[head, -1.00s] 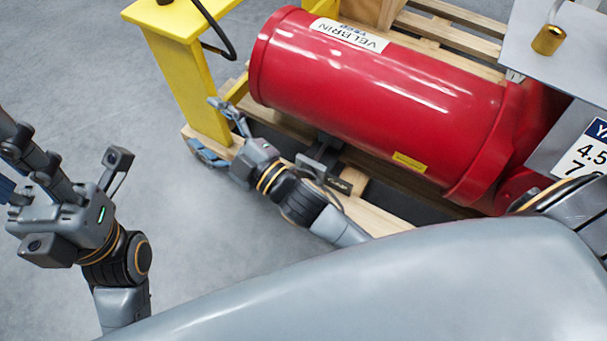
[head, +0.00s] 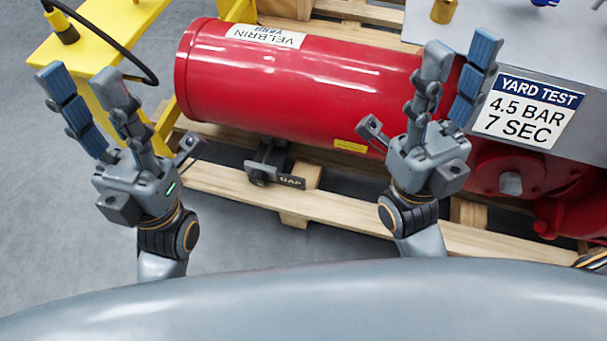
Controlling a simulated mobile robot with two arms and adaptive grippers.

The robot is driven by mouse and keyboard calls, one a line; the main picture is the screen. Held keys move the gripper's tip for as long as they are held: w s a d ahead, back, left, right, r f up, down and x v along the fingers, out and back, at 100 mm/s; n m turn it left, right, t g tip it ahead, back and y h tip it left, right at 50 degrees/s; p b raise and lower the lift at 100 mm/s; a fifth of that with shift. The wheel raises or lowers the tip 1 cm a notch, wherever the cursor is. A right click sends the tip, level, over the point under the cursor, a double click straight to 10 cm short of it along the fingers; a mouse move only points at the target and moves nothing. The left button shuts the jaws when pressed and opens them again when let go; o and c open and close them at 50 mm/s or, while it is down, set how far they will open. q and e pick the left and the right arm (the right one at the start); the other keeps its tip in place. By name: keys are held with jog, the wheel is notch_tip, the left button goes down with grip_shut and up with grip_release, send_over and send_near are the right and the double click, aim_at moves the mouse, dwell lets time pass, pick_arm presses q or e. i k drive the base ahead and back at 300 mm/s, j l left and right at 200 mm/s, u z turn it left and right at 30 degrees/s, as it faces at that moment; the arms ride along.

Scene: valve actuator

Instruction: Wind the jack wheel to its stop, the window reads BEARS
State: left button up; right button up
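A small dark jack (head: 262,172) stands under the red cylinder, near the front edge of the pallet. Its dark window plate (head: 291,182) reads GAP in light letters. I cannot clearly make out a separate wheel on the jack. My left gripper (head: 78,78) is open and empty, fingers up, left of the jack and in front of the yellow frame. My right gripper (head: 461,52) is open and empty, fingers up, right of the jack, in front of the cylinder's right end and the grey panel. Neither gripper touches the jack.
The red cylinder (head: 290,80) lies above the wooden pallet (head: 345,212). A yellow frame (head: 75,55) with a black cable stands at the left. A grey panel (head: 580,75) with a YARD TEST label (head: 527,108) is at the right. Bare floor (head: 55,220) lies at the left.

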aim_at(257, 177)
jog(key=j+z, duration=0.9)
jog(key=k+j+z, duration=0.1)
jog(key=j+z, duration=0.35)
jog(key=k+j+z, duration=0.15)
jog(key=j+z, duration=0.3)
jog(key=k+j, duration=0.25)
jog(key=j, duration=0.15)
jog(key=k+j, duration=0.25)
jog(key=j, duration=0.2)
jog(key=k+j+z, duration=0.1)
jog(key=j, duration=0.3)
jog(key=k, duration=0.1)
